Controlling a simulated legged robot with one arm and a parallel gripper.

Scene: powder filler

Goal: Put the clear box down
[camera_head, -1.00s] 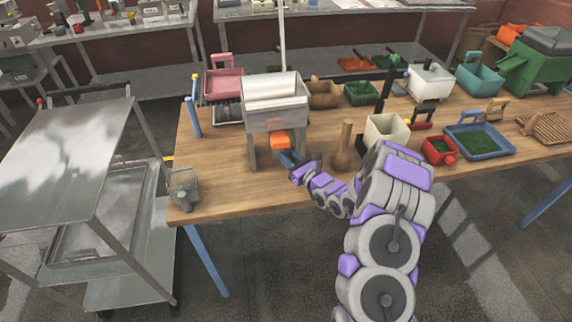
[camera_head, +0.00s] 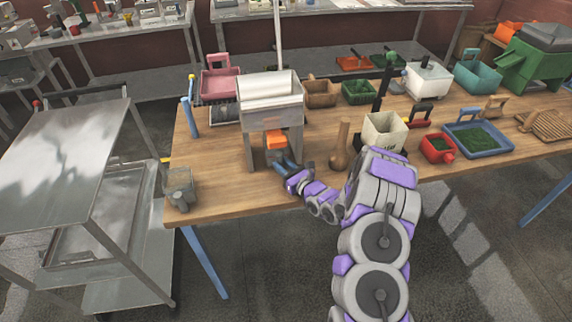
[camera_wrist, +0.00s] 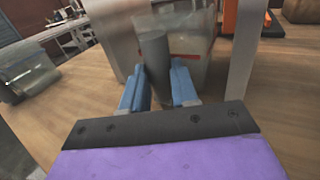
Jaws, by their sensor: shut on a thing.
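The clear box (camera_wrist: 195,45) is a see-through container with a grey round handle (camera_wrist: 155,58) on its near side. My gripper (camera_wrist: 157,88) is shut on that handle, with one blue finger on each side. The box is between the metal legs of the powder filler, whose hopper (camera_head: 270,100) stands on the wooden table. In the head view my gripper (camera_head: 284,164) reaches in at the filler's front, under its orange part (camera_head: 276,141). The box is hard to make out there. I cannot tell whether its base touches the table.
A second clear container (camera_head: 180,185) stands at the table's left front corner, also left in the wrist view (camera_wrist: 25,68). A wooden pestle-like piece (camera_head: 341,145) and a cream bin (camera_head: 384,133) stand right of the filler. Table between filler and second container is clear.

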